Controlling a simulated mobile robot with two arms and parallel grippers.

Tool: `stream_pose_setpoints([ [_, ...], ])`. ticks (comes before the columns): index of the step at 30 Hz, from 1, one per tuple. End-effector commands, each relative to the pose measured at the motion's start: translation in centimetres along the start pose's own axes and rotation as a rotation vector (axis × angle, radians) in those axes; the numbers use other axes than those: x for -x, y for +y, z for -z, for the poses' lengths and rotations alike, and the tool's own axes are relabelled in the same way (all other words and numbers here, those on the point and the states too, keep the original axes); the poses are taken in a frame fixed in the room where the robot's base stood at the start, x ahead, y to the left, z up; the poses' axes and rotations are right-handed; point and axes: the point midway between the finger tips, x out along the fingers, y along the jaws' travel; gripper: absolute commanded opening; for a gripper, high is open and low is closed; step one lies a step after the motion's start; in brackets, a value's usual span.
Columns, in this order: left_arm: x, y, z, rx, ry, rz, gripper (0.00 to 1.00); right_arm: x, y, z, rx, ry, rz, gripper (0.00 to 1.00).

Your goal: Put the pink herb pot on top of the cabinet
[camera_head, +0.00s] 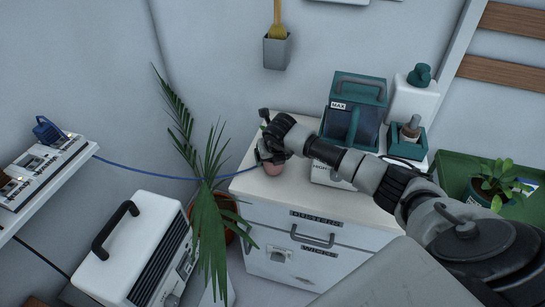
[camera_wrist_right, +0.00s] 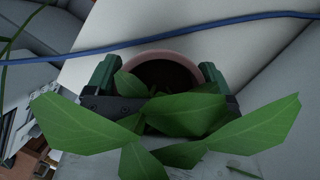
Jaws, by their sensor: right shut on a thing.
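The pink herb pot (camera_head: 273,169) is over the left end of the white top of the cabinet (camera_head: 249,186) in the head view. I cannot tell whether its base touches the top. My right gripper (camera_head: 268,152) reaches in from the right and is shut on the pot. In the right wrist view, the pot's pink rim (camera_wrist_right: 165,54) and dark inside show between the green fingers of the right gripper (camera_wrist_right: 160,84). Broad green leaves cover the lower part of the pot there. My left gripper is not in view.
A blue cable (camera_head: 170,177) runs to the cabinet. A tall palm (camera_head: 207,200) stands left of it; the front left top is clear.

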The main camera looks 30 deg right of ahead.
Motion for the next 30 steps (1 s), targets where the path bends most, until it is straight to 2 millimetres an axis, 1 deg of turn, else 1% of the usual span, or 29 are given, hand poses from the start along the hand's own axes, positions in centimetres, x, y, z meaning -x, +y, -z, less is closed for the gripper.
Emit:
stream_pose_setpoints([
  [2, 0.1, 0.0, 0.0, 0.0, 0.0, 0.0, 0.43, -0.6, 0.1, 0.3, 0.0, 0.0, -0.002, 0.56],
  [11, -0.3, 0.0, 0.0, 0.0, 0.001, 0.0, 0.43, -0.9, 0.0, 0.4, 0.001, -0.001, -0.001, 0.56],
  [12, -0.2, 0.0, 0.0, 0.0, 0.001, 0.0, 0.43, -0.8, 0.0, 0.4, 0.001, -0.001, -0.001, 0.86],
  [15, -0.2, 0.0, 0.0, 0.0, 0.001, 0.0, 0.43, -0.8, 0.0, 0.4, 0.001, 0.0, -0.001, 1.0],
  [21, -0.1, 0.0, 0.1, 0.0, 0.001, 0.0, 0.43, -0.8, 0.0, 0.3, 0.001, 0.0, -0.001, 1.0],
  [24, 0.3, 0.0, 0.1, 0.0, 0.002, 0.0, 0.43, -0.4, 0.0, 0.2, 0.001, -0.001, -0.001, 1.0],
  [25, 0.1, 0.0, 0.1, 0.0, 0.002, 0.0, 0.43, -0.3, 0.0, 0.2, 0.002, -0.002, -0.001, 1.0],
  [28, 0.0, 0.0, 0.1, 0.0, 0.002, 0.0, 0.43, 0.9, -0.1, 0.2, 0.003, -0.004, 0.0, 1.0],
  [30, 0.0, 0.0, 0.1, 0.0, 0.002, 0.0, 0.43, 2.2, 0.0, 0.2, 0.004, -0.004, -0.001, 1.0],
])
